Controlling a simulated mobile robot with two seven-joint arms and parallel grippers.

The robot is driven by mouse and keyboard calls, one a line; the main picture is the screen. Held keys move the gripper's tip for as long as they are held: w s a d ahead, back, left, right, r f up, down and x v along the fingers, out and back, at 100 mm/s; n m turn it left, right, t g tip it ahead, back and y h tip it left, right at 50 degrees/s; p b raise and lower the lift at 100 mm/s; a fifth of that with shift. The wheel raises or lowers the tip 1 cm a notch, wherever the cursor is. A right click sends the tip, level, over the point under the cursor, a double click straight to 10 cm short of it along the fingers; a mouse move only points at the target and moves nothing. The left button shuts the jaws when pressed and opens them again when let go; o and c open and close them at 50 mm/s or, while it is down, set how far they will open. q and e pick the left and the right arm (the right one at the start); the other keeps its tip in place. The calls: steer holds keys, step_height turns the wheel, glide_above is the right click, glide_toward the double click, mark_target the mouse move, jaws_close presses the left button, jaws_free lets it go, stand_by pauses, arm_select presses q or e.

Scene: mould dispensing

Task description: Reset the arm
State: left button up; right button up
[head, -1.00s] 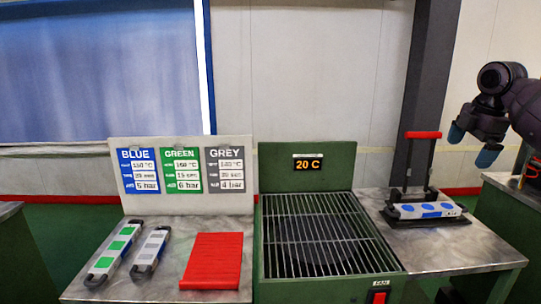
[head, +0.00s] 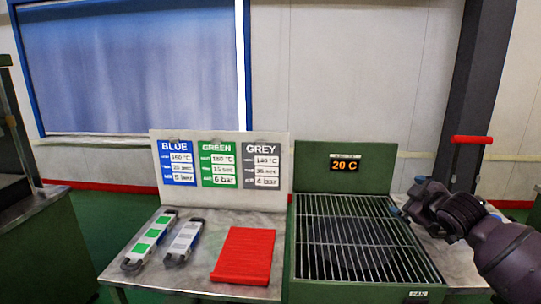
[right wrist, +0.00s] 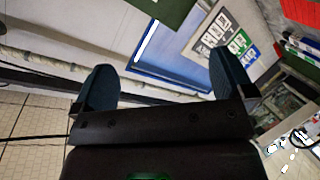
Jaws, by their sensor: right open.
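My right gripper (head: 408,196) is at the right of the head view, by the right edge of the green grille station, with its arm coming in from the lower right. In the right wrist view its two fingers (right wrist: 160,80) are spread wide with nothing between them. My left gripper is not in view. The mould with green patches (head: 151,240) and the grey mould (head: 184,241) lie on the metal table at the left, apart from my gripper. The blue-patched mould is not visible; my right arm covers much of that area.
A red ribbed mat (head: 244,256) lies beside the moulds. The grille (head: 345,245) is empty, under a display (head: 344,165) reading 20 C. A settings board (head: 219,160) stands behind the table. A red press handle (head: 472,139) stands behind my right arm.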

steer(key=s+a+f+m, duration=0.1)
steer(key=s+a+f, duration=0.2)
steer(key=s+f, duration=0.3)
steer(key=s+a+f+m+y+b, duration=0.1)
steer(key=s+a+f, duration=0.25)
steer(key=f, duration=0.35)
steer(key=s+a+f+m, duration=0.2)
steer(key=s+f, duration=0.4)
steer(key=f, duration=0.1)
steer(key=s+f+m+g+h+b, duration=0.1)
steer(key=s+f+m, duration=0.1)
steer(key=s+f, duration=0.7)
steer(key=s+f+m+g+h+b, duration=0.1)
steer(key=s+f+m+g, duration=0.1)
steer(key=s+f, duration=0.6)
steer(key=s, duration=0.7)
steer(key=shift+a+f+m+h, duration=0.25)
steer(key=shift+f+m+h, duration=0.05)
steer(key=shift+f+m, duration=0.1)
